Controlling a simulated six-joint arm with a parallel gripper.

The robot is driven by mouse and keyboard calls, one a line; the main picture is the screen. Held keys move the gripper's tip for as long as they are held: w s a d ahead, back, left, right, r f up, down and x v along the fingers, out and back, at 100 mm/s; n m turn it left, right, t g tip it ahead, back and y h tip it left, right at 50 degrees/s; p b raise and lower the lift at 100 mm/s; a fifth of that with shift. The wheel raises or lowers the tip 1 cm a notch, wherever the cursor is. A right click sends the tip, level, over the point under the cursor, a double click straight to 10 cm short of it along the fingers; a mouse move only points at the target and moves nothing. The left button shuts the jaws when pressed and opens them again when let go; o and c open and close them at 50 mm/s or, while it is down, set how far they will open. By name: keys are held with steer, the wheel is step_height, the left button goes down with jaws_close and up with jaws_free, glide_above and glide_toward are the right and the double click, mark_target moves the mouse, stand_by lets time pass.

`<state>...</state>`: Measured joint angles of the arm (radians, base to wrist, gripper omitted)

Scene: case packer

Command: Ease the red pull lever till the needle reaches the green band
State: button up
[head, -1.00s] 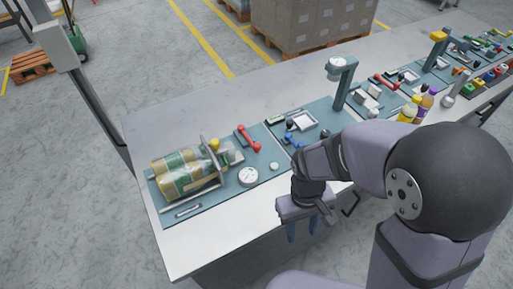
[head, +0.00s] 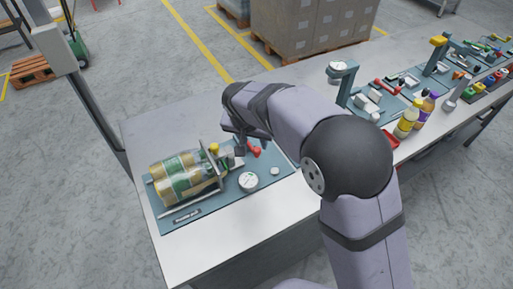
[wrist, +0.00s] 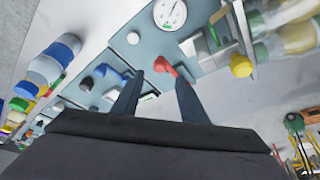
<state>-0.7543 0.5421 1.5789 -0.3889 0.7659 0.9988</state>
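The red pull lever (head: 254,149) stands on the teal station plate, partly hidden by my arm in the head view. In the wrist view the red lever (wrist: 166,66) shows just beyond and between my fingertips, nearer the right one. My gripper (wrist: 158,76) is open, its two dark fingers apart with nothing visibly held. Contact with the lever cannot be told. The round white gauge (head: 248,181) lies in front of the lever; its dial (wrist: 171,14) is cut by the top of the wrist view. The needle is too small to read.
Clear bottles with green labels (head: 182,178) lie beside an upright plate left of the lever. A yellow knob (wrist: 241,65) is close to the lever. Other stations and bottles (head: 408,118) stand to the right. The front strip of the table (head: 235,228) is clear.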

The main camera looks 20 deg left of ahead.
mark_target(257, 149)
steer(key=shift+f, duration=0.1)
steer(key=shift+p+x, duration=1.3)
steer(key=shift+x, duration=2.3)
jaws_close()
